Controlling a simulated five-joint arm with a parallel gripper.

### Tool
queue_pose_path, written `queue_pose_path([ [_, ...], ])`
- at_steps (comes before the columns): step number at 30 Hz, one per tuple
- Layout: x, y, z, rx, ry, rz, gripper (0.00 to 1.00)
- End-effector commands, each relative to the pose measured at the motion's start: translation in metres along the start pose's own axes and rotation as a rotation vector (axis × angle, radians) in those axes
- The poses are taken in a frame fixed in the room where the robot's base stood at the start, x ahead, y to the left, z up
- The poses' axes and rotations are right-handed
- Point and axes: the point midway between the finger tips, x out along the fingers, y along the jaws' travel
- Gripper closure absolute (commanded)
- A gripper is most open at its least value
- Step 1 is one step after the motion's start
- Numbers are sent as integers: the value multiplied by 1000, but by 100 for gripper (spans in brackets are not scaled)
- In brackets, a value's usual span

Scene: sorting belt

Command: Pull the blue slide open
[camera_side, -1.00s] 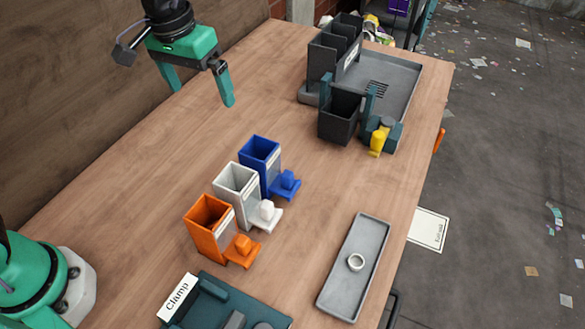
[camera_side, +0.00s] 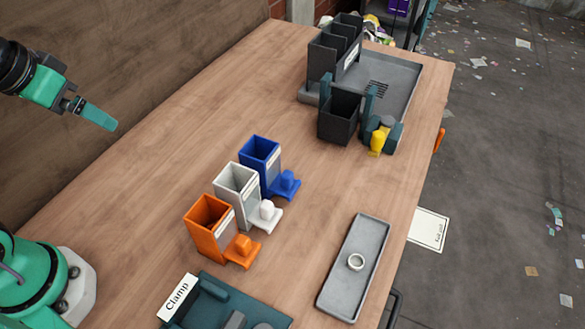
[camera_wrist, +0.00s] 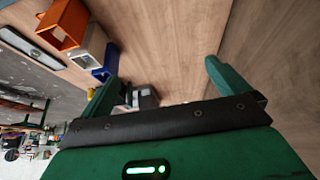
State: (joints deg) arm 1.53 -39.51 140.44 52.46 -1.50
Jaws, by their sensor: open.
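The blue slide (camera_side: 287,184) is a tab with a raised knob at the foot of the blue bin (camera_side: 261,160), on the right side of it. The blue bin stands upright at the far end of a row of three. My gripper (camera_side: 100,118) is in the air at the upper left, well away from the blue slide and touching nothing. In the wrist view my gripper (camera_wrist: 158,82) shows two green fingers spread apart with nothing between them. The blue bin also shows in the wrist view (camera_wrist: 107,62), partly behind the left finger.
A white bin (camera_side: 236,187) and an orange bin (camera_side: 207,220) stand beside the blue one, each with its own slide. A grey tray (camera_side: 340,296) holding a small ring lies to the right. A dark bin (camera_side: 338,117) and yellow-handled part (camera_side: 377,142) stand beyond. The left tabletop is clear.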

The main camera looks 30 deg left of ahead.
Motion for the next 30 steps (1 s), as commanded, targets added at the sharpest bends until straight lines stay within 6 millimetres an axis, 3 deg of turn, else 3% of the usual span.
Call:
queue_pose_path([
  [9,0,-7,13,3,28,-12,2],
  [16,-6,-6,9,3,29,-12,47],
  [18,-13,-6,6,3,30,-12,55],
  [26,-48,-6,-12,3,31,-12,55],
  [30,-48,2,-26,87,0,2,55],
])
